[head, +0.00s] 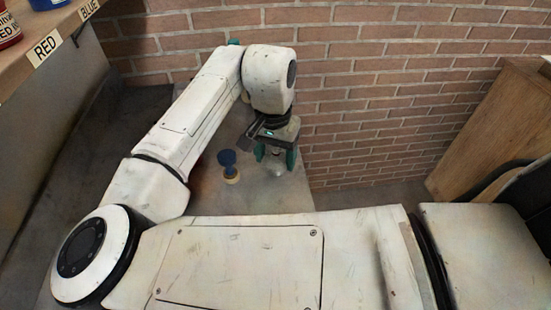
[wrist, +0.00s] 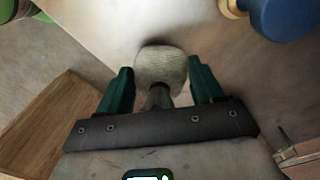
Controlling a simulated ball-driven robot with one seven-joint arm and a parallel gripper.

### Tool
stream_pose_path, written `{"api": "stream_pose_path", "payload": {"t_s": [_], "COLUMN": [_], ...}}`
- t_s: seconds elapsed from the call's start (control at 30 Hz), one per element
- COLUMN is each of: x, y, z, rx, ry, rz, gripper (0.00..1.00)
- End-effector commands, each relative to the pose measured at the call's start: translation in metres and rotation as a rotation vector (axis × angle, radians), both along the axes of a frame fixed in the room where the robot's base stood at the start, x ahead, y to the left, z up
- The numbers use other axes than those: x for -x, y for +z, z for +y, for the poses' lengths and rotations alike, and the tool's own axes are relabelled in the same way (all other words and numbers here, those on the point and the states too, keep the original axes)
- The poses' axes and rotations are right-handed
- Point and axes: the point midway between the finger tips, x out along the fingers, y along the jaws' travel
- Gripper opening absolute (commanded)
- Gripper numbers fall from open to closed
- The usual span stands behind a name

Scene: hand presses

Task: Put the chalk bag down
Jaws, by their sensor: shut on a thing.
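The chalk bag (wrist: 160,66) is a pale, rounded, cloth-like bundle with a narrow greyish neck. In the wrist view it sits between the two green fingers of my gripper (wrist: 160,80), which is shut on its neck. In the head view my gripper (head: 276,156) points down over the grey table (head: 265,200), and the bag (head: 277,169) shows as a small pale shape between the fingers. I cannot tell whether its base touches the table.
A blue-handled press (head: 228,165) with a tan base stands left of my gripper; it also shows in the wrist view (wrist: 285,14). A green object (wrist: 14,8) is at the wrist view's upper left. A wooden shelf (head: 22,75) labelled RED and BLUE holds jars. A brick wall (head: 400,90) stands behind.

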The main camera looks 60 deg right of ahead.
Motion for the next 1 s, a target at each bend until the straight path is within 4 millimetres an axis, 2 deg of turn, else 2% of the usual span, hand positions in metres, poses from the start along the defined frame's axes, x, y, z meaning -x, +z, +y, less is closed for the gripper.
{"api": "stream_pose_path", "payload": {"t_s": [0.13, 0.53, 0.57, 0.8, 1.0], "x": [0.000, 0.001, 0.000, 0.000, 0.000], "y": [-0.013, -0.018, -0.018, -0.017, -0.017], "z": [0.000, 0.000, 0.000, 0.000, 0.000], "rx": [-0.001, 0.001, 0.000, 0.000, 0.000], "ry": [0.000, 0.000, 0.000, 0.000, 0.001], "rz": [0.000, 0.001, 0.000, 0.000, 0.000], "gripper": [0.33, 0.33, 0.68, 0.91, 0.92]}}
